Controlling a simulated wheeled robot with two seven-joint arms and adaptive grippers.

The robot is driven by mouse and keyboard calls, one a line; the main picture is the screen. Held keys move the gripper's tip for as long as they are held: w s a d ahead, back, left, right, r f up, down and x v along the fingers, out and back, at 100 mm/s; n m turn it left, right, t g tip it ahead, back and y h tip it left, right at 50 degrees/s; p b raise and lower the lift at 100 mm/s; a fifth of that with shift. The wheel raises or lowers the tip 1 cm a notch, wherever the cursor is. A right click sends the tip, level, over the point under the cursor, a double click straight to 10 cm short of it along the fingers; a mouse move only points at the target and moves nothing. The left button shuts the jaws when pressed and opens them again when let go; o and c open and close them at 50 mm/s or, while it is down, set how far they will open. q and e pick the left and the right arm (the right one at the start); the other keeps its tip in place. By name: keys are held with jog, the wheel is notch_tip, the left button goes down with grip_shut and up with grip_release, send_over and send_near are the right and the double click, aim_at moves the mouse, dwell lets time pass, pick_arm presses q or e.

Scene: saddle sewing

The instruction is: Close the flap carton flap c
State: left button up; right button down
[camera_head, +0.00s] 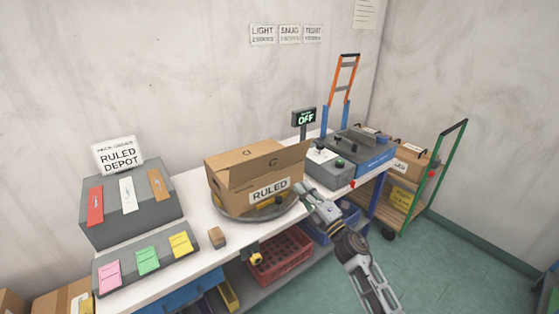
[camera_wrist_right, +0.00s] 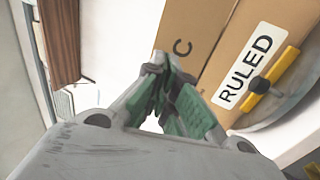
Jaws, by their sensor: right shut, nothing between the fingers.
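The brown cardboard carton (camera_head: 228,194) stands on a round grey turntable (camera_head: 232,216) on the white bench. Its front wall bears a RULED label (camera_head: 270,190). Flap c (camera_head: 262,166), marked C, rises above that wall, with a crease between them. The wrist view shows flap c (camera_wrist_right: 190,25) just beyond the fingertips, beside the RULED label (camera_wrist_right: 243,70). My right gripper (camera_head: 301,188) is shut and empty near the carton's right front corner; its closed fingers (camera_wrist_right: 168,82) appear in the wrist view. Whether they touch the carton I cannot tell. My left gripper is out of view.
A small brown block (camera_head: 217,237) lies left of the turntable. The RULED DEPOT stand (camera_head: 130,214) with coloured cards is at the left. A grey and blue machine (camera_head: 360,150) and an OFF display (camera_head: 304,117) stand to the right. A red crate (camera_head: 280,254) sits below.

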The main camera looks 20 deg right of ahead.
jog(key=p, duration=0.2)
send_near(275, 154)
jog(key=shift+w+r, duration=0.55)
jog(key=shift+w, duration=0.35)
jog(key=shift+a+x, duration=0.15)
jog(key=shift+x, duration=0.65)
jog(key=shift+a+x, duration=0.15)
jog(key=shift+x, duration=0.65)
jog(key=shift+w+a+r, duration=0.15)
jog(key=shift+w+a, duration=0.1)
jog(key=shift+w, duration=0.35)
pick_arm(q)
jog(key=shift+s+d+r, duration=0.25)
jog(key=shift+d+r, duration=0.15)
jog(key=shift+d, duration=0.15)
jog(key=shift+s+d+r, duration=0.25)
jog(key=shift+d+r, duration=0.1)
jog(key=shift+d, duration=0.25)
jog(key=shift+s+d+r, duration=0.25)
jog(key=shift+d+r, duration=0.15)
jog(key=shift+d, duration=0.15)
pick_arm(e)
jog(key=shift+w+a, duration=0.1)
jog(key=shift+w, duration=0.05)
pick_arm(q)
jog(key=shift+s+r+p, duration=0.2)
jog(key=shift+p, duration=0.25)
pick_arm(e)
jog(key=shift+w+r, duration=0.15)
